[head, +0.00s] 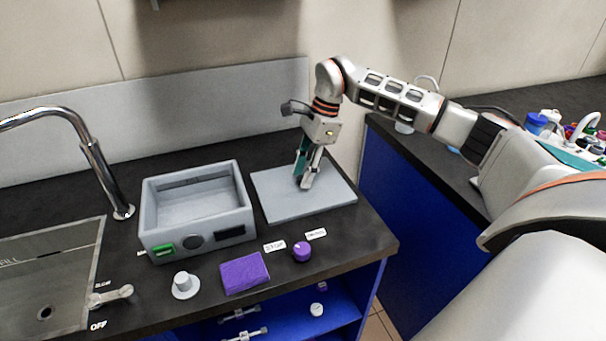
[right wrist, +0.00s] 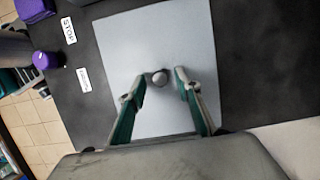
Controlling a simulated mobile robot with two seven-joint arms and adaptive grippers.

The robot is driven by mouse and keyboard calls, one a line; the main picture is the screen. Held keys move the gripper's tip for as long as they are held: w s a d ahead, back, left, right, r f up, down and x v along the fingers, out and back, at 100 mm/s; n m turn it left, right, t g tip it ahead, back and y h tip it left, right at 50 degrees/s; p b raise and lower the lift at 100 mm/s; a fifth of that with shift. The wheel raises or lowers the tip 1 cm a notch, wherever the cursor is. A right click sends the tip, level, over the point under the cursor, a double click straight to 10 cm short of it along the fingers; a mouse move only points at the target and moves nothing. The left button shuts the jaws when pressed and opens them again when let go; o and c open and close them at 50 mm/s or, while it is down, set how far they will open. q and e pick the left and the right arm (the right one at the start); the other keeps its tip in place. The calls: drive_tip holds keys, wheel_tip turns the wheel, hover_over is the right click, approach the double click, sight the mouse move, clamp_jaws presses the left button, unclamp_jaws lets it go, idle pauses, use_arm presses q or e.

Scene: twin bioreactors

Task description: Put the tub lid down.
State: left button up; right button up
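The tub lid (head: 322,200) is a flat light-grey plate with a round knob. It appears to lie flat on the dark counter, just right of the open grey tub (head: 161,220). My right gripper (head: 306,184) points down over the middle of the lid. In the right wrist view the lid (right wrist: 145,38) fills the centre, and its knob (right wrist: 160,78) shows between my right gripper's two fingers. A gap shows on both sides of the knob, so the fingers are open. In the head view the fingers hide the knob. My left gripper is not in view.
In front of the tub are a purple block (head: 245,272), a grey knob (head: 185,285) and a purple knob (head: 302,251) with labels. A sink (head: 50,265) with a tall faucet (head: 92,160) is at left. The counter's right edge is close to the lid.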

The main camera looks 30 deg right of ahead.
sight(315, 182)
drive_tip(key=p+v, duration=0.1)
drive_tip(key=v, duration=1)
drive_tip(key=shift+r, duration=0.15)
